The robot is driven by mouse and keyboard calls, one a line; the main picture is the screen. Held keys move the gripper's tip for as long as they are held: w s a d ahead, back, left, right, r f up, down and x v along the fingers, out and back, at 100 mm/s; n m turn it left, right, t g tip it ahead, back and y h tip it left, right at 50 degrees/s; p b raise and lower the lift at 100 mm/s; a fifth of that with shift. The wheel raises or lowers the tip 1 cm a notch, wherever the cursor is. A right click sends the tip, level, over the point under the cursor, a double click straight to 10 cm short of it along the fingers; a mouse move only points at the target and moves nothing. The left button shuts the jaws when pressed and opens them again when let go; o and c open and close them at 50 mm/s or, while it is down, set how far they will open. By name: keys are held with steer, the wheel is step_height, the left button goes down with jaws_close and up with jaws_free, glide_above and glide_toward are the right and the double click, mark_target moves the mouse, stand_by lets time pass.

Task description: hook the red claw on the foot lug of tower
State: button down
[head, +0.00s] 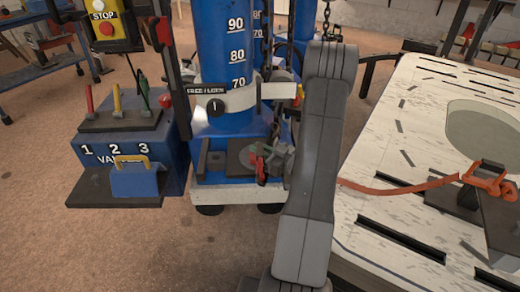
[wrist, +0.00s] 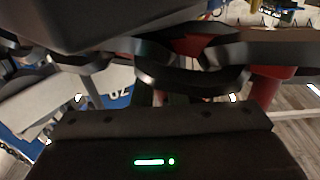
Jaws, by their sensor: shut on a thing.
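The tower (head: 228,45) is a blue upright column with white height numbers, standing on a blue and pale base. My gripper (head: 276,160) is low in front of the right side of its foot, at the end of my grey arm. A small red piece, the red claw (head: 261,170), shows at the gripper's tip, and the gripper is shut on it. In the wrist view, dark chain links (wrist: 165,80) cross between the dark jaws, with red parts (wrist: 195,45) behind them. I cannot make out the foot lug; the gripper and claw cover part of the foot.
A chain (head: 326,18) hangs at the upper right of the tower. A blue valve box (head: 120,150) with levers stands at left. A pale slotted bench (head: 400,150) at right carries an orange-red clamp (head: 490,182) and red strap (head: 395,189). Floor at lower left is clear.

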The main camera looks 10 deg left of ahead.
steer(key=c, duration=1.4)
jaws_free()
steer(key=shift+o, duration=0.2)
steer(key=shift+d, duration=0.1)
steer(key=p+v, duration=0.2)
steer(key=v, duration=1.1)
steer(key=shift+s+d, duration=0.15)
steer(key=shift+d, duration=0.15)
steer(key=shift+a, duration=0.1)
steer(key=shift+b+x, duration=0.3)
steer(key=shift+x, duration=1.65)
